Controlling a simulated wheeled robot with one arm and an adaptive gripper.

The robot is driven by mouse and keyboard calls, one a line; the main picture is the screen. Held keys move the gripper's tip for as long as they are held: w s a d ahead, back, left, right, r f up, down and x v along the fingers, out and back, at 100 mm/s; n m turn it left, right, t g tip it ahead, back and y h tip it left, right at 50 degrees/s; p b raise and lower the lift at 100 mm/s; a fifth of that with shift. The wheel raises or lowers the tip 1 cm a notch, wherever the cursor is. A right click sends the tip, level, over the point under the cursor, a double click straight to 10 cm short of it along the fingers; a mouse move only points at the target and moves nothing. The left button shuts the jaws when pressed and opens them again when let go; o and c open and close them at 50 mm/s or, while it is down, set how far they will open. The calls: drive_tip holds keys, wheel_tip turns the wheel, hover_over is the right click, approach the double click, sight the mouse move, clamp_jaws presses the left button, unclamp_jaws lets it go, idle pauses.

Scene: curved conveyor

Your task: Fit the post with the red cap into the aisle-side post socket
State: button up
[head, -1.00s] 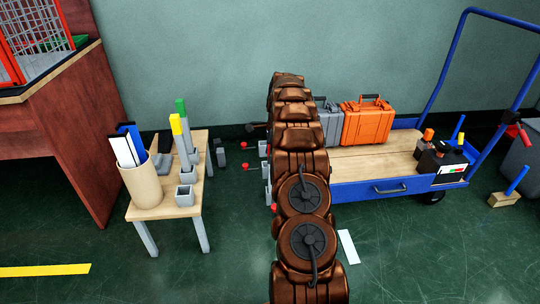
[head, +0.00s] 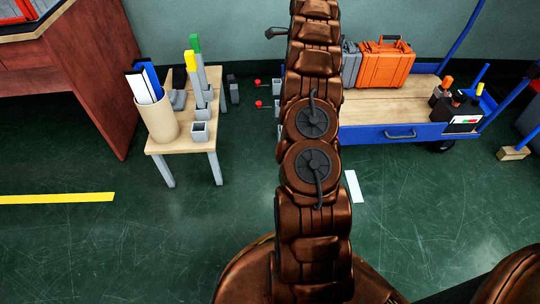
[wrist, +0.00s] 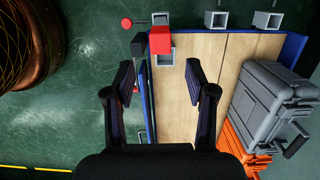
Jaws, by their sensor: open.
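The red cap (wrist: 160,39) of the post shows from above in the wrist view, near the cart's left edge in that picture. The rest of the post is mostly hidden below the cap. A grey square piece shows just under it; I cannot tell whether the post stands in it. My gripper (wrist: 161,82) is open and empty, with one finger each side of the deck's left part and the red cap ahead of the fingertips. Grey square sockets (wrist: 217,20) line the deck's far end; which one is the aisle-side socket is unclear. In the head view my arm hides gripper and post.
The blue cart (head: 400,133) carries a grey case (wrist: 268,95) and an orange case (head: 386,65). A small table (head: 180,143) at left holds yellow- and green-capped posts, a bin and a grey socket. Red knobs (head: 257,104) stick out beside the cart. Open floor lies in front.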

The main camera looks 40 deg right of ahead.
drive_tip(key=s+a+r+n+g, duration=0.1)
drive_tip(key=s+a+r+n, duration=0.25)
drive_tip(key=a, duration=0.65)
drive_tip(key=s+a+r+n, duration=0.25)
drive_tip(key=a+n, duration=0.25)
drive_tip(key=a, duration=0.6)
drive_tip(key=s+a+r+n+g, duration=0.1)
drive_tip(key=s+a+r+n, duration=0.25)
drive_tip(key=a, duration=0.65)
drive_tip(key=s+a+f+n+g, duration=0.1)
drive_tip(key=s+a+n, duration=0.3)
drive_tip(key=s, duration=0.6)
drive_tip(key=s+a+f+n+g, duration=0.1)
drive_tip(key=s+a+n, duration=0.4)
drive_tip(key=s, duration=0.5)
drive_tip(key=s+a+f+n+h, duration=0.1)
drive_tip(key=s+a+n, duration=0.3)
drive_tip(key=s, duration=0.6)
drive_tip(key=shift+a+n+g, duration=0.3)
drive_tip(key=shift+a+g, duration=0.1)
drive_tip(key=shift+a, duration=0.35)
